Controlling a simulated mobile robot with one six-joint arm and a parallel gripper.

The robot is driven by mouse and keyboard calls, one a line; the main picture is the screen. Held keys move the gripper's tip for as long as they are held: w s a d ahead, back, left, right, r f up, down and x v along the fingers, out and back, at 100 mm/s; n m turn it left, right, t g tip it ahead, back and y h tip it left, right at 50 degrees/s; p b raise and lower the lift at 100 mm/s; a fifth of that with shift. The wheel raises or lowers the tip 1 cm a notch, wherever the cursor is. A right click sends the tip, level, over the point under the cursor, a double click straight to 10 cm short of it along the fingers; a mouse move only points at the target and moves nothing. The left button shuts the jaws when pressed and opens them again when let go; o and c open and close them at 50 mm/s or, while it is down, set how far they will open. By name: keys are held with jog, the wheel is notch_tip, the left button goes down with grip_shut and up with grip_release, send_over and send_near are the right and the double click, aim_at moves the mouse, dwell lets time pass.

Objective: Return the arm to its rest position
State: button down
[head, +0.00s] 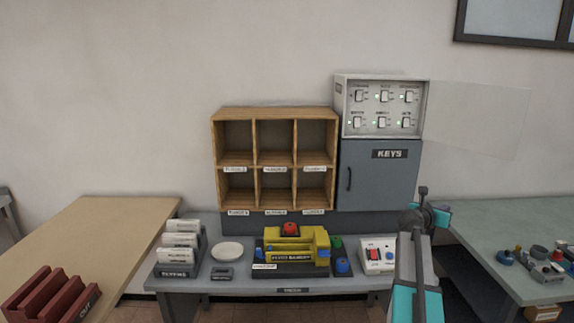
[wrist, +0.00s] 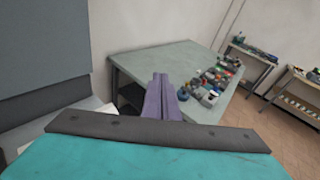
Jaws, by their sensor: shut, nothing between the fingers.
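My arm rises at the right of the head view, in front of the desk. My gripper (head: 423,192) is at its top, dark and small, near the lower right corner of the grey KEYS cabinet; I cannot tell whether it touches it. In the wrist view the gripper fingers (wrist: 161,96) are together, with nothing between them. They point toward a green-topped table in that view.
The desk (head: 215,284) holds a yellow device (head: 290,250), a white button box (head: 378,256), a plate (head: 228,252) and a file rack (head: 178,258). Above are wooden pigeonholes (head: 274,110) and the KEYS cabinet (head: 375,185). A clear panel (head: 480,115) stands open at right.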

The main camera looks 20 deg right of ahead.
jog(key=w+a+f+n+y, duration=0.15)
jog(key=w+a+f, duration=0.25)
jog(key=a+f, duration=0.65)
jog(key=w+a+f+y, duration=0.35)
jog(key=a+f, duration=0.45)
jog(key=f, duration=0.5)
jog(key=s+a+f+m+y, duration=0.2)
jog(key=s+a+f+y, duration=0.15)
jog(key=a+f, duration=1.6)
jog(key=s+a+f+m+g+y+b, duration=0.1)
jog(key=s+a+f+m+g+y, duration=0.35)
jog(key=s+a+f, duration=1.3)
jog(key=s+a+m+g, duration=0.2)
jog(key=s+a+m, duration=0.1)
jog(key=s+m, duration=0.3)
jog(key=s+a+m+g+y, duration=0.1)
jog(key=s+a+m+g, duration=0.1)
jog(key=s+a+m, duration=0.2)
jog(key=s+a+m+g+y, duration=0.1)
jog(key=s+a+m+g, duration=0.1)
jog(key=s+a+m, duration=0.2)
jog(key=s+m, duration=0.3)
jog(key=s, duration=0.3)
jog(key=shift+s+f+m, duration=0.3)
jog(key=shift+f+m, duration=0.05)
jog(key=shift+m, duration=0.05)
